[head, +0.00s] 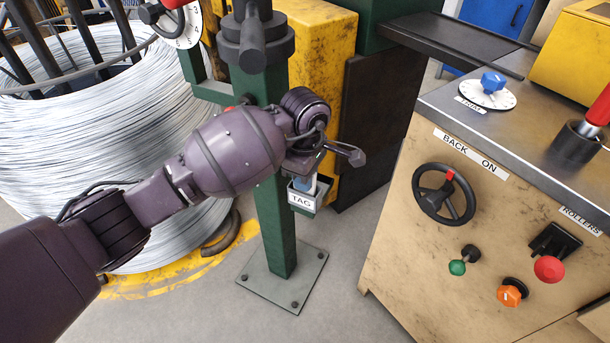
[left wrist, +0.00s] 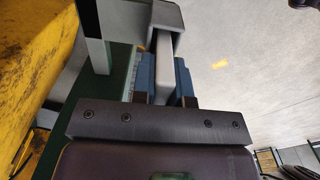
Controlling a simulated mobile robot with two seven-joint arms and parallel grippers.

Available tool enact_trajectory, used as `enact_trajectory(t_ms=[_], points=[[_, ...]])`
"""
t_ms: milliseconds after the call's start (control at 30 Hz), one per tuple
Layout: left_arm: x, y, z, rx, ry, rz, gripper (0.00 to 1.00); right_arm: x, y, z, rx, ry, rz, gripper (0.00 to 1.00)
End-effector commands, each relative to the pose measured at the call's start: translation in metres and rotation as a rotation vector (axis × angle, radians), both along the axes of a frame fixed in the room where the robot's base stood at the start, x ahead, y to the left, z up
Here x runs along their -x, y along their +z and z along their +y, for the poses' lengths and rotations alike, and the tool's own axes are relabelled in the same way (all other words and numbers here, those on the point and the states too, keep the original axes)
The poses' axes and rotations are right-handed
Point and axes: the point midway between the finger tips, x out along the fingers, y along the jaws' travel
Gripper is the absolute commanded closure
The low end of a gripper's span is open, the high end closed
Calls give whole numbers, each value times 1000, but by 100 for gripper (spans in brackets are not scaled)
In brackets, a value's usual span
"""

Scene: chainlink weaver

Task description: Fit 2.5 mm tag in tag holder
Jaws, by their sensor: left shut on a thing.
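The tag holder (head: 303,202) is a small open box with a "TAG" label, fixed to the green post. My left gripper (head: 307,183) is right above it, pointing down. In the left wrist view the blue fingertips (left wrist: 164,82) are shut on the tag (left wrist: 164,65), a pale, narrow piece. The tag's far end meets a grey bracket-like part (left wrist: 166,16) at the top of that view. I cannot tell how far the tag sits inside the holder. My wrist hides most of the tag in the head view. My right gripper is not in view.
The green post (head: 274,215) stands on a bolted floor plate (head: 283,277). A large wire coil (head: 120,150) is at left. A yellow machine (head: 322,45) stands behind. A control cabinet (head: 400,230) with a handwheel (head: 443,194) is at right. Grey floor lies between post and cabinet.

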Motion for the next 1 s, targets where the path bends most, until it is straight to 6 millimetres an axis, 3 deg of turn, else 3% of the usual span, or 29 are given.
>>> enact_trajectory(t_ms=[33,200,533,1000], points=[[0,0,0,0,0,0,81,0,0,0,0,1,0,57],[0,0,0,0,0,0,56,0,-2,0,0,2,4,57],[0,4,0,0,0,-1,56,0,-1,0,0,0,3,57],[-1,69,0,-1,1,-7,56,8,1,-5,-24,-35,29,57]])
